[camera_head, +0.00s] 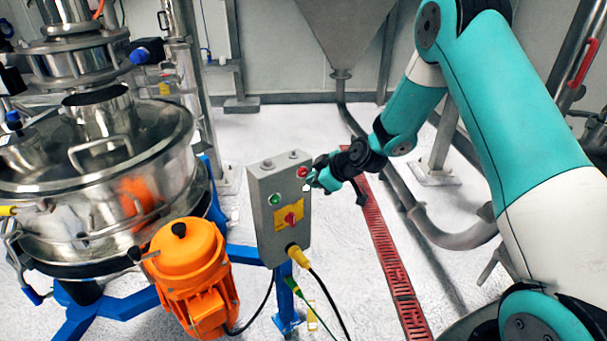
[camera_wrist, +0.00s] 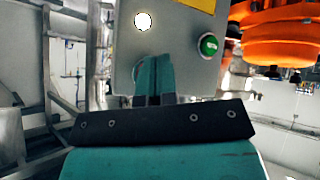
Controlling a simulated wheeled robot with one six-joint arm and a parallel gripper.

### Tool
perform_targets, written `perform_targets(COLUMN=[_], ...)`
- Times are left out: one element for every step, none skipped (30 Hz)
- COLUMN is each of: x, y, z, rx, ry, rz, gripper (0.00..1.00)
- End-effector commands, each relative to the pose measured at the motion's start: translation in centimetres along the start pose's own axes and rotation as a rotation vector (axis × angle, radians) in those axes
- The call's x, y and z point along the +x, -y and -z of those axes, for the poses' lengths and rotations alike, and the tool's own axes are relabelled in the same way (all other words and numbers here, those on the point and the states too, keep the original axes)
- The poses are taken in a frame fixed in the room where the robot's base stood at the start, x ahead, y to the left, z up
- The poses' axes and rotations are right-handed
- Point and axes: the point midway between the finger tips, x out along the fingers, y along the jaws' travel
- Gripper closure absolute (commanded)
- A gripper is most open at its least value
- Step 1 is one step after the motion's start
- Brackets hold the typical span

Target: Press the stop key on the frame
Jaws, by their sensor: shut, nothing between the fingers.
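The grey control box (camera_head: 281,215) stands upright on a blue frame (camera_head: 285,300). Its face carries a red button (camera_head: 302,172) at upper right, a green button (camera_head: 274,199) at left and a red rotary switch (camera_head: 290,218) on a yellow plate. My gripper (camera_head: 313,181) is shut and empty, its tips close to the red button from the right. I cannot tell whether they touch it. In the wrist view the shut fingers (camera_wrist: 155,62) point at the box face (camera_wrist: 178,28), with the green button (camera_wrist: 208,45) to their right.
An orange motor (camera_head: 190,270) and a steel sifter (camera_head: 100,190) stand left of the box. Yellow-ended cables (camera_head: 298,255) hang below the box. A red floor grate (camera_head: 385,255) and grey pipe (camera_head: 450,235) lie to the right.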

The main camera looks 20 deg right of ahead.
Motion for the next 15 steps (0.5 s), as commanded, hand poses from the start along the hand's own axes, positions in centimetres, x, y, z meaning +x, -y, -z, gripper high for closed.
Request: perform_targets(x=[0.0, -0.1, -0.2, -0.3, -0.5, -0.8, -1.0, -1.2, -1.5, -1.7, -1.9, -2.2, -2.4, -2.6, -2.8], y=[0.0, 0.1, 0.2, 0.3, 0.5, 0.6, 0.8, 0.9, 1.1, 1.3, 1.5, 1.7, 1.8, 1.9, 2.1], z=[-0.1, -0.1, -0.3, -0.4, -0.6, -0.8, -1.0, -1.1, -1.3, -1.5, -1.6, -1.8, -2.0, -2.1, -2.3], rx=[0.0, 0.0, 0.0, 0.001, 0.001, 0.002, 0.002, 0.002, 0.001, 0.002, 0.002, 0.002, 0.001, 0.001, 0.002], ry=[0.0, 0.001, 0.001, 0.001, 0.002, 0.001, 0.002, 0.002, 0.002, 0.002, 0.001, 0.001, 0.001, 0.001, 0.002], rz=[0.0, 0.0, 0.0, 0.0, 0.0, -0.001, -0.001, -0.002, -0.001, -0.001, -0.001, 0.0, 0.0, -0.001, 0.0], gripper=[1.0, 1.0, 1.0, 1.0, 1.0, 1.0, 1.0, 1.0, 1.0, 1.0, 1.0, 1.0, 1.0, 1.0, 1.0])
